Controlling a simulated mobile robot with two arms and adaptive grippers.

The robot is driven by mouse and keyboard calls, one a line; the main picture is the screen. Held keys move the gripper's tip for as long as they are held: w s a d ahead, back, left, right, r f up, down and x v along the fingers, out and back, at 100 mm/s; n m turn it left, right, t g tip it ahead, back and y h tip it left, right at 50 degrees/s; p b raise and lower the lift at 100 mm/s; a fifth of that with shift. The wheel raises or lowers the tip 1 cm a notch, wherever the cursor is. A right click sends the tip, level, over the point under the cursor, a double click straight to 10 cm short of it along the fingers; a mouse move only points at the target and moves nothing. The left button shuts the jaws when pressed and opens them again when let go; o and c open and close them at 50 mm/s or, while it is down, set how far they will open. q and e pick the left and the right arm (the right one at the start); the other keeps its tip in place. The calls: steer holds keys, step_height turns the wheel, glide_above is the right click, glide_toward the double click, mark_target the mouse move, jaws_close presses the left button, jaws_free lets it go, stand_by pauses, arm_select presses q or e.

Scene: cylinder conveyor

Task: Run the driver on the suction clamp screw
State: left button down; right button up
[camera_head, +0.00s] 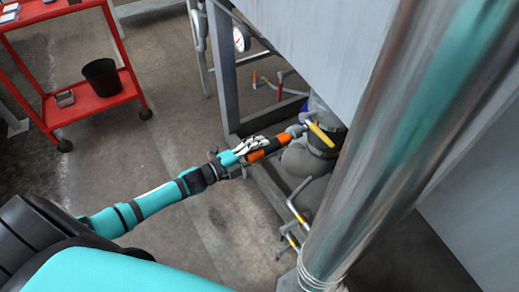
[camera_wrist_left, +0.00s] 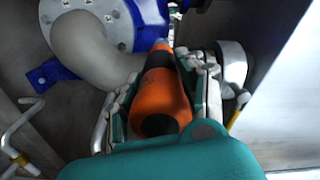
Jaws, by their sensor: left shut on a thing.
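My left gripper (camera_head: 247,150) is shut on an orange and dark driver (camera_head: 271,146). In the left wrist view the driver (camera_wrist_left: 162,92) lies between the two fingers of the gripper (camera_wrist_left: 166,78), its nose pointing away from me. In the head view its front end is at the grey pipework below the tank, close beside a yellow bar (camera_head: 321,134). I cannot tell whether the tip touches anything. The clamp and its screw cannot be made out for certain; the driver's nose hides what lies straight ahead. My right gripper is not in view.
A grey pipe elbow (camera_wrist_left: 82,45) and a blue flanged body (camera_wrist_left: 147,22) stand close ahead. The grey tank (camera_head: 310,45) overhangs the pipework. A thick metal column (camera_head: 405,130) crosses the right side. A red cart (camera_head: 92,100) with a black bin (camera_head: 102,77) stands left on open floor.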

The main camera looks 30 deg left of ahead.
arm_select(q)
steer(key=shift+r, duration=0.1)
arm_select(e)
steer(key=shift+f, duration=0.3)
